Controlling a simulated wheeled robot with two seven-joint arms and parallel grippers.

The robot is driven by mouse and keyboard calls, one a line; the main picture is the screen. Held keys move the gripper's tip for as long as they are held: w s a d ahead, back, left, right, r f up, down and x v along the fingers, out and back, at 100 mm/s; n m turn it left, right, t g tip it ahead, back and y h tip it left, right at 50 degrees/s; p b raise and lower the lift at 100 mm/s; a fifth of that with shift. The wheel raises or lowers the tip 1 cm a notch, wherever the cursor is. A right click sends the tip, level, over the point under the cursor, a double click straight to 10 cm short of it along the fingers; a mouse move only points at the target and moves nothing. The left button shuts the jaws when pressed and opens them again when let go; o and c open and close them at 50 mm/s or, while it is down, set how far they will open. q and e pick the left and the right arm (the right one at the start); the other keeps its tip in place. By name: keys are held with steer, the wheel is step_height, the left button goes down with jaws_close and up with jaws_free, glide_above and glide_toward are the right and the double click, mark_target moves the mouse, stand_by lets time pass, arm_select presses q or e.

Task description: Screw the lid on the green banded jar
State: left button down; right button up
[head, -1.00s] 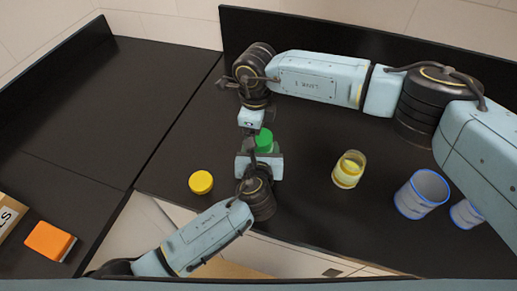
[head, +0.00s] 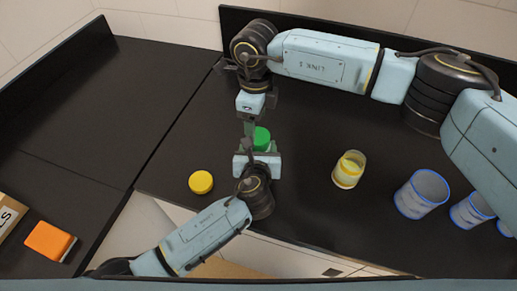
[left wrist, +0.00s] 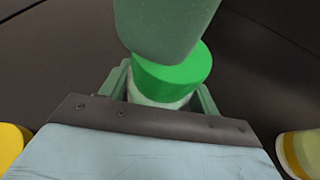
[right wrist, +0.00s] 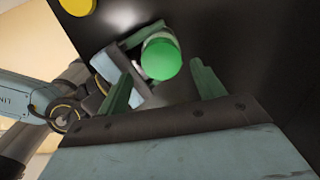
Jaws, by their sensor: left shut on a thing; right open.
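The green lid (head: 262,138) sits on top of the jar, whose pale body (left wrist: 160,99) shows just below it in the left wrist view. The lid looks level; I cannot tell how tight it is. My left gripper (head: 258,152) is shut around the jar's body, one finger on each side. My right gripper (head: 249,128) is open and points down above the lid. In the right wrist view the lid (right wrist: 161,59) lies beyond the gap between the open fingers (right wrist: 163,88), apart from both. The jar's green band is hidden.
A yellow lid (head: 201,182) lies on the black table left of my left gripper. A jar with a yellow band (head: 349,170) stands to the right. Blue-rimmed cups (head: 421,194) stand farther right. An orange block (head: 50,241) is at far left.

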mark_target(258, 136)
steer(key=shift+s+a+r+m, duration=0.15)
steer(key=shift+a+r+m, duration=0.05)
steer(key=shift+r+m, duration=0.6)
steer(key=r+m, duration=0.1)
steer(key=d+m, duration=0.1)
steer(key=m, duration=0.1)
steer(key=shift+r, duration=0.35)
steer(key=shift+f, duration=4.05)
